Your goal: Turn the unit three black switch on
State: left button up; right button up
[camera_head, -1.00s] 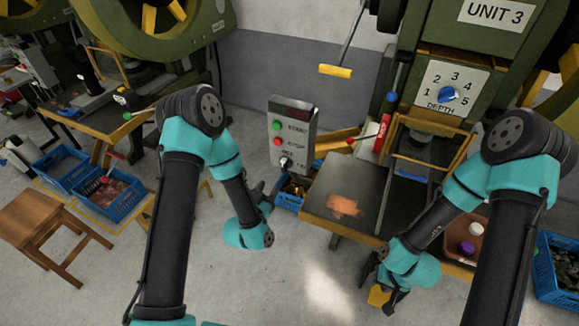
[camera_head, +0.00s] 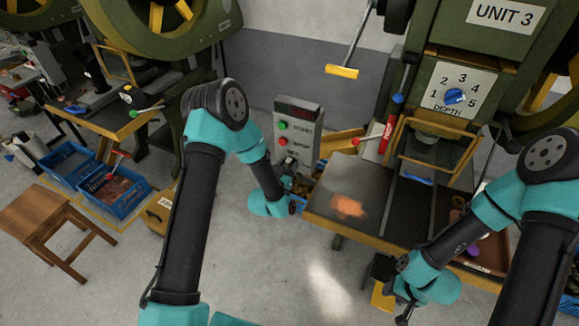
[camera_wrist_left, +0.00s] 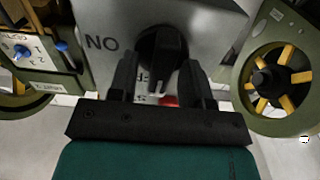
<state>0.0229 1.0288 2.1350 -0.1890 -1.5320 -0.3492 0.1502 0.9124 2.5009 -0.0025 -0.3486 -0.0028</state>
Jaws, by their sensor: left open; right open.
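The unit three control box (camera_head: 297,130) stands left of the press, with a green and a red button. Its black switch (camera_wrist_left: 162,50) is a round knob that fills the upper middle of the left wrist view, on a grey panel with the letters "NO" beside it. My left gripper (camera_wrist_left: 158,82) is open, with one dark finger on each side of the switch. I cannot tell whether they touch it. In the head view my left gripper (camera_head: 287,182) is at the box's lower end, and the switch is hidden there. My right gripper (camera_head: 402,304) hangs open low at the right.
The press table (camera_head: 390,215) with a blurred copper-coloured piece (camera_head: 348,206) is right of the box. A red lever (camera_head: 387,134) stands beside the press. Blue crates (camera_head: 115,190) and a wooden stool (camera_head: 45,225) stand at left. Open floor (camera_head: 260,270) lies between my arms.

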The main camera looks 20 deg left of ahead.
pick_arm(q)
grip_shut()
dwell(0.3)
jog(key=shift+m, duration=0.5)
jog(key=m, duration=0.3)
jog(key=shift+d+m, duration=0.15)
jog(key=shift+m, duration=0.15)
jog(key=m, duration=0.4)
jog(key=shift+d+f, duration=0.1)
jog(key=shift+f, duration=0.05)
jog(key=m, duration=0.5)
jog(key=shift+s+d+f, duration=0.1)
jog(key=shift+f, duration=0.05)
jog(key=m, duration=0.4)
jog(key=shift+f, duration=0.1)
jog(key=shift+m, duration=0.3)
